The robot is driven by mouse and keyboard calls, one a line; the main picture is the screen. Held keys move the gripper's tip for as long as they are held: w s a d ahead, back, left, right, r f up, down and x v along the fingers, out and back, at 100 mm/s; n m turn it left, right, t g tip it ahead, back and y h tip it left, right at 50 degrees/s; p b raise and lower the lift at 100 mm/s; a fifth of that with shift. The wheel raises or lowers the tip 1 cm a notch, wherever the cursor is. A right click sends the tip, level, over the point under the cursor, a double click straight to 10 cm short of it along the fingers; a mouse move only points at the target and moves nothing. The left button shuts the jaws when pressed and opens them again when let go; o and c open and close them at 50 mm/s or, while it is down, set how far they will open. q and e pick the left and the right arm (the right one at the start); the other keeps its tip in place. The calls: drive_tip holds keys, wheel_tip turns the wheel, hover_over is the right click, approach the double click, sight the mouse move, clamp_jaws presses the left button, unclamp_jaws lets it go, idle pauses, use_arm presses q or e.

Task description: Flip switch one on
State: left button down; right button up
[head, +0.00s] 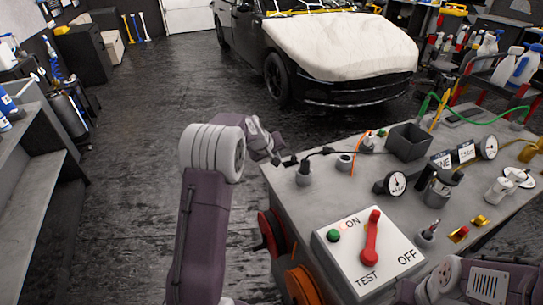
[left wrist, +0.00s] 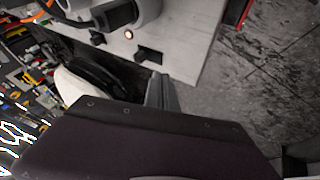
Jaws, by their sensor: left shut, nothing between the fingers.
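A white switch panel (head: 358,279) sits at the near end of the grey bench, with a red lever (head: 371,238), a green button (head: 333,235) and the words ON, OFF and TEST. The red lever stands roughly upright in the picture. My left gripper (head: 276,156) is shut and empty at the bench's far left corner, away from the red lever. In the left wrist view its fingers (left wrist: 162,95) point at a small black part (left wrist: 149,55) on the bench top, beside a small lit lamp (left wrist: 128,34). I cannot tell whether they touch. No part is clearly marked as switch one.
The grey bench top (head: 335,195) also holds gauges (head: 396,183), a black box (head: 408,142), sockets with cables and a small toggle (head: 429,233). Orange and red reels (head: 300,284) hang on its side. A black car (head: 325,60) stands behind. The floor on the left is clear.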

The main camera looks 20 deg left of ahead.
use_arm(q)
drive_tip(key=v, duration=0.3)
drive_tip(key=shift+s+a+f, duration=0.1)
drive_tip(key=shift+s+a, duration=0.05)
drive_tip(key=shift+a, duration=0.15)
drive_tip(key=shift+d, duration=0.1)
drive_tip(key=d+r+m, duration=0.1)
drive_tip(key=d+r, duration=0.3)
drive_tip(key=s+d+f+m+g+h, duration=0.1)
drive_tip(key=s+d+f+m, duration=0.15)
drive_tip(key=s+d, duration=0.55)
drive_tip(key=s+f+m+g, duration=0.2)
drive_tip(key=s+f, duration=0.2)
drive_tip(key=s, duration=0.7)
drive_tip(key=s+f+m+g+y, duration=0.1)
drive_tip(key=s+f, duration=0.4)
drive_tip(key=s, duration=0.7)
drive_tip(key=shift+a+m+g+p, duration=0.3)
drive_tip(key=shift+a+m+g, duration=0.1)
drive_tip(key=shift+m+g, duration=0.6)
